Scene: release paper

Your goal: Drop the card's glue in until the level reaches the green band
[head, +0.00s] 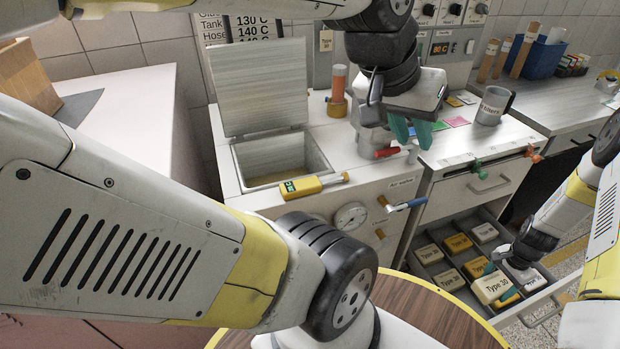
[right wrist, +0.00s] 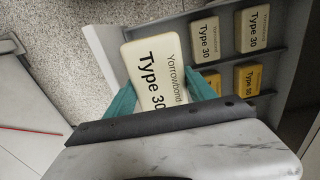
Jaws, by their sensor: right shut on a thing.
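My right gripper (head: 504,284) is shut on a cream block labelled "Type 30" (head: 491,289), over the open drawer (head: 450,213). In the right wrist view the block (right wrist: 158,75) reads "Yarrowbond Type 30" between the teal fingers.
More cream and amber blocks (head: 458,243) lie in the drawer's compartments. A yellow meter (head: 301,188) lies on the tank's front edge. A grey mug (head: 493,106) and coloured cards (head: 456,121) are on the counter.

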